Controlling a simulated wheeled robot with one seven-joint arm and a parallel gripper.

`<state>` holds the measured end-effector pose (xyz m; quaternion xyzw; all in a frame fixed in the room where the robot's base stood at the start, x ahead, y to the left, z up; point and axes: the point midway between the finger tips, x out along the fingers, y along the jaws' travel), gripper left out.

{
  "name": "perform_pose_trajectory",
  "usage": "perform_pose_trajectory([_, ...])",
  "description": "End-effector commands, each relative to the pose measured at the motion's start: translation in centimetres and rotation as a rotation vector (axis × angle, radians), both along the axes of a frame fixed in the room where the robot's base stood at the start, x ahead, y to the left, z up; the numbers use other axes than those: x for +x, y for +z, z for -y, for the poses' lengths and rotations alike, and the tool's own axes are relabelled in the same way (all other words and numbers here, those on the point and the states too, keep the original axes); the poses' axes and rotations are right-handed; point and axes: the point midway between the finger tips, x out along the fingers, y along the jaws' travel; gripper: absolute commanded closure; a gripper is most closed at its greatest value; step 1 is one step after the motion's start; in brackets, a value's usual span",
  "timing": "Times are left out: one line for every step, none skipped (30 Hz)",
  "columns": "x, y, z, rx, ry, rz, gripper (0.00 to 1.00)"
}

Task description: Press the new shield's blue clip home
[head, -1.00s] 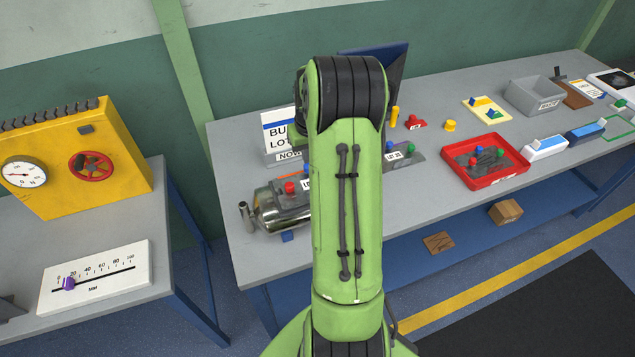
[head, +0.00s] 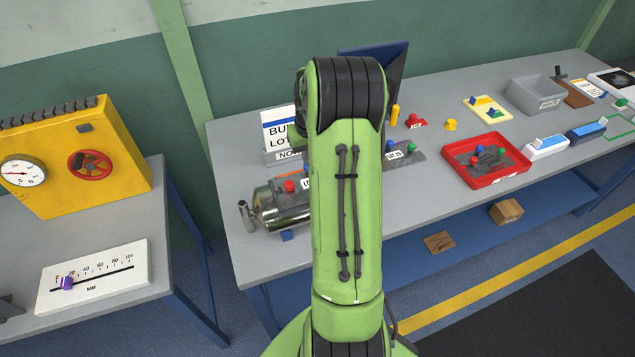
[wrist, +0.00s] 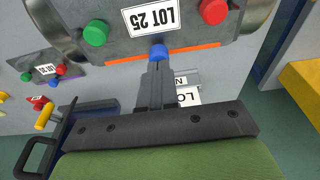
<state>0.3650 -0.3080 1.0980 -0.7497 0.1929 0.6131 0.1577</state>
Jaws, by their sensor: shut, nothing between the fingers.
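The shield (wrist: 125,45) is a grey plate labelled LOT 25, lying on a shiny metal cylinder; in the head view the cylinder (head: 266,214) is partly behind my arm. In the wrist view the shield carries a green clip (wrist: 96,33), a red clip (wrist: 213,11) and a blue clip (wrist: 158,53) at the edge nearest my gripper. My gripper (wrist: 157,68) is shut and empty, its fingertips right at the blue clip. I cannot tell whether they touch it. An orange strip (wrist: 195,48) shows along that edge. My arm hides the gripper in the head view.
Another plate (head: 418,155) with coloured clips lies to the right on the bench. Beyond it are a red tray (head: 498,178) with a dark plate inside and a grey waste bin (head: 534,97). A yellow gauge box (head: 83,150) and slider scale (head: 110,280) are on the left bench.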

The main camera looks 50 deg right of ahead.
Motion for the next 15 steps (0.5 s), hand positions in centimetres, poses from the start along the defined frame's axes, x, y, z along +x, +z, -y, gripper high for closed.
perform_pose_trajectory([0.0,-0.3,0.0,0.000,0.000,0.000,1.00])
perform_pose_trajectory([0.0,-0.3,0.0,0.000,0.000,0.000,1.00])
perform_pose_trajectory([0.0,-0.4,0.0,0.000,0.000,0.000,1.00])
perform_pose_trajectory([0.0,-0.5,0.0,0.000,0.000,0.000,1.00])
perform_pose_trajectory([0.0,-0.6,0.0,0.000,0.000,0.000,1.00])
perform_pose_trajectory([0.0,-0.7,0.0,0.000,0.000,0.000,1.00])
perform_pose_trajectory([0.0,-0.8,0.0,0.000,0.000,0.000,1.00])
perform_pose_trajectory([0.0,-0.8,0.0,0.000,0.000,0.000,1.00])
perform_pose_trajectory([0.0,-1.0,0.0,0.000,0.000,-0.001,1.00])
perform_pose_trajectory([0.0,-1.0,0.0,0.000,0.000,-0.001,1.00])
perform_pose_trajectory([0.0,-1.1,0.0,0.000,0.000,-0.001,1.00])
perform_pose_trajectory([0.0,-1.2,0.0,0.000,0.000,-0.001,1.00])
perform_pose_trajectory([0.0,-1.3,0.0,0.000,0.000,-0.001,1.00])
perform_pose_trajectory([0.0,-1.2,0.0,0.001,0.000,0.000,1.00])
perform_pose_trajectory([0.0,-1.2,0.0,0.001,0.000,0.000,1.00])
